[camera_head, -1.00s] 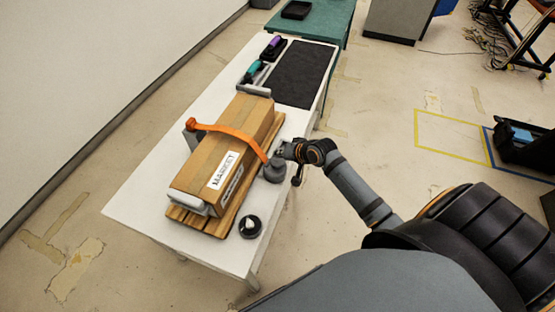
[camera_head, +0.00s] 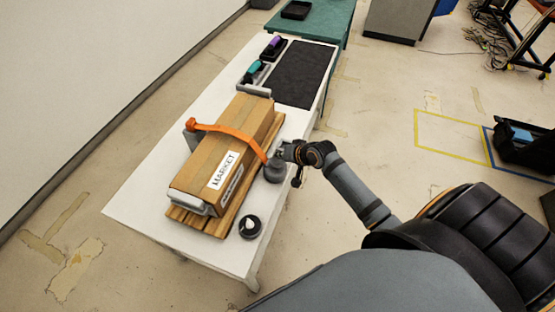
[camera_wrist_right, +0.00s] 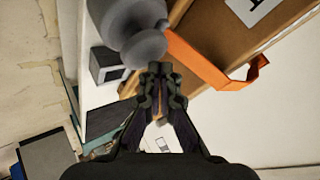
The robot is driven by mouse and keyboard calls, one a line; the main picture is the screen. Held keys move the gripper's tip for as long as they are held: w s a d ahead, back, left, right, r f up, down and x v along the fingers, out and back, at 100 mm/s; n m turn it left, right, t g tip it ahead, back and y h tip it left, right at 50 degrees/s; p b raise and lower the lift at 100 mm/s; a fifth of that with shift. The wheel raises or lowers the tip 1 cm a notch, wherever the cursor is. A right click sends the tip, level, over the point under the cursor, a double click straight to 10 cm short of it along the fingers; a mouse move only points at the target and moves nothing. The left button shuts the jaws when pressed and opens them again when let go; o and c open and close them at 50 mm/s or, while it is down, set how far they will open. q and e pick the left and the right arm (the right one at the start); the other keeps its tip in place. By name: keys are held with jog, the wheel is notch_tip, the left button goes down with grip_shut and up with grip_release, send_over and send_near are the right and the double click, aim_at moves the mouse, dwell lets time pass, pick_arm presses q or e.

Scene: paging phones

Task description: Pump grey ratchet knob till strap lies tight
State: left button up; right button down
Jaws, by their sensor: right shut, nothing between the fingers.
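The grey ratchet knob (camera_head: 274,170) stands on the white table beside the box's right side. It also shows large at the top of the right wrist view (camera_wrist_right: 130,25). Contact is unclear. My left gripper is not in view.
The box, labelled MARKET, lies on a wooden pallet (camera_head: 205,222). A small dark round dish with a white piece (camera_head: 250,227) stands near the table's front edge. A dark mat (camera_head: 298,73) and tools with teal and purple handles (camera_head: 254,70) lie farther back.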

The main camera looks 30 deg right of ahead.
aim_at(279, 161)
jog(key=shift+f+b, duration=0.65)
jog(key=shift+f, duration=0.5)
dwell(0.9)
jog(key=shift+s+r, duration=0.1)
jog(key=shift+r+p, duration=1.45)
jog(key=shift+p, duration=0.2)
notch_tip(279, 161, up, 5)
jog(key=p, duration=0.5)
jog(key=shift+r+p, duration=0.1)
jog(key=shift+p, duration=0.2)
dwell(1.2)
